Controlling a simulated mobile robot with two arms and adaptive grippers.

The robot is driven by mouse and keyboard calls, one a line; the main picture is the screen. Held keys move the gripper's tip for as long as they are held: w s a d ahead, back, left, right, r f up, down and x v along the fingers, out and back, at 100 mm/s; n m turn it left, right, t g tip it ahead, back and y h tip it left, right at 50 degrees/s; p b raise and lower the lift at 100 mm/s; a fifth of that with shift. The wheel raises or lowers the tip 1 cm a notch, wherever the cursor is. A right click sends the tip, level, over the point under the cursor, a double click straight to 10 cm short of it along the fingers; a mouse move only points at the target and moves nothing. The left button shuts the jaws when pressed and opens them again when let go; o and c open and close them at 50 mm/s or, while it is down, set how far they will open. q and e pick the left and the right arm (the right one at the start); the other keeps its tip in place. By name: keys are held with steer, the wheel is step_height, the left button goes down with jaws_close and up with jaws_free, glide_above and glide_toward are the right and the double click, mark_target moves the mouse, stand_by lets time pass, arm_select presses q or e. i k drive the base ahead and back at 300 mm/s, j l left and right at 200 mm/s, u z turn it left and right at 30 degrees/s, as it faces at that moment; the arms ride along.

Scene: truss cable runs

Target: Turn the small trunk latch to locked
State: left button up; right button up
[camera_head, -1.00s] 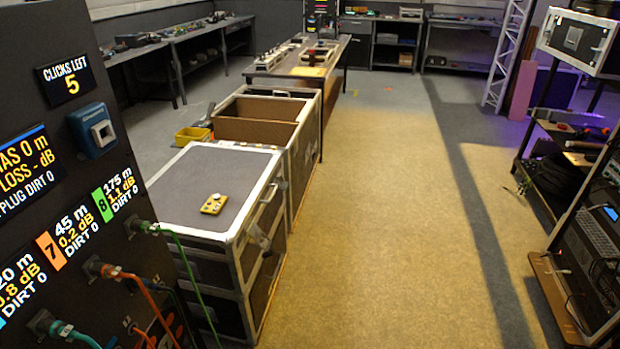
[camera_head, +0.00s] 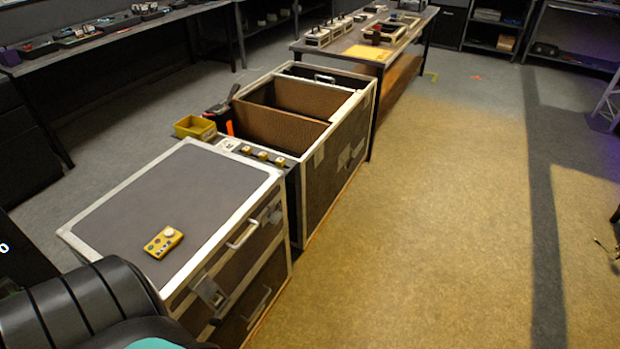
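The small trunk (camera_head: 165,206) is the closed grey case with metal edges at the front left. A metal latch (camera_head: 210,292) sits on its right-hand side, near the front corner. A second metal fitting (camera_head: 275,214) sits farther back on that side, and a handle (camera_head: 243,235) lies between them. I cannot tell from here whether either fitting is turned to locked. A black rounded part of my own arm covers the bottom left corner and sits close to the trunk's near corner. Neither gripper's fingers show.
A yellow device (camera_head: 163,242) lies on the trunk lid. Behind stands a larger open trunk (camera_head: 350,125) with brown compartments. A yellow bin (camera_head: 195,128) is on the floor to its left. A work table (camera_head: 375,52) stands farther back.

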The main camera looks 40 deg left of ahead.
mark_target(274, 218)
steer(key=i+l+u, duration=0.1)
steer(key=i+u, duration=0.2)
steer(key=i, duration=0.25)
steer(key=i+l+u, duration=0.3)
steer(key=i, duration=0.25)
steer(key=i+j, duration=0.05)
